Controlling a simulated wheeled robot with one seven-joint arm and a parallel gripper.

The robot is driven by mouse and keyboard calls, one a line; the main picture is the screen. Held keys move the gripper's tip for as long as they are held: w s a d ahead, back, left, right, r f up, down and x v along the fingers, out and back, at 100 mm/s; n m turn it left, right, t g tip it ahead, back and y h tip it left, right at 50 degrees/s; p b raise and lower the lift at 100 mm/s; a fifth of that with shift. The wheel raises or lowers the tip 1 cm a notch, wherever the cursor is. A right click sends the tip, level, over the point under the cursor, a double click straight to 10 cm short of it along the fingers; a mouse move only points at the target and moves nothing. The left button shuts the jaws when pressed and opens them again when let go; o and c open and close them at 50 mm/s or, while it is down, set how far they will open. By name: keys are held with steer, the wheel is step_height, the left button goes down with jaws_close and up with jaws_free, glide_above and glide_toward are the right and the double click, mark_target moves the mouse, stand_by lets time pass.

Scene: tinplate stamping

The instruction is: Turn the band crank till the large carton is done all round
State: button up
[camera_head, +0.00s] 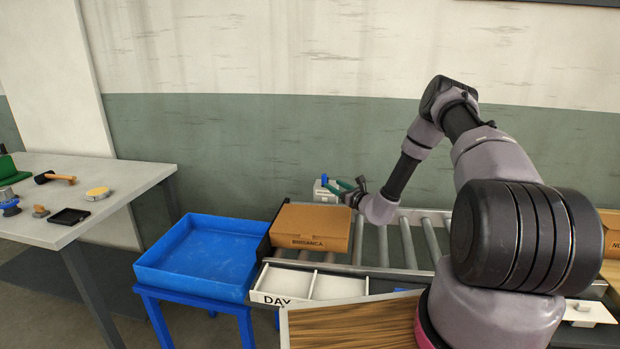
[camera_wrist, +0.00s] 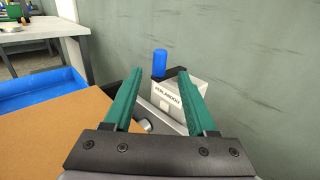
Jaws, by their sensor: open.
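The large carton (camera_head: 310,228), brown with dark lettering on its front, lies on the roller conveyor. Its flat top (camera_wrist: 50,130) fills the lower left of the wrist view. Behind it stands a white box (camera_wrist: 180,98) with dark lettering; it also shows in the head view (camera_head: 322,194). On this box is a dark crank arm (camera_wrist: 173,73) with an upright blue knob (camera_wrist: 159,64). My gripper (camera_wrist: 160,76) has green fingers, open and empty. The knob appears between the fingertips in the wrist view, seemingly beyond them; contact cannot be told. In the head view my gripper (camera_head: 341,187) is beside the box.
A blue tray (camera_head: 175,235) on a blue stand is left of the conveyor (camera_head: 407,243). White bins (camera_head: 338,287) marked DAY line its front. A grey table (camera_head: 120,180) with small tools stands far left. Another carton (camera_head: 609,245) is at the right edge. The wall is close behind.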

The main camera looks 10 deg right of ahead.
mark_target(325, 179)
steer(key=x, duration=1)
steer(key=shift+w, duration=0.2)
steer(key=shift+a, duration=0.1)
steer(key=shift+c, duration=0.4)
jaws_close()
stand_by(0.6)
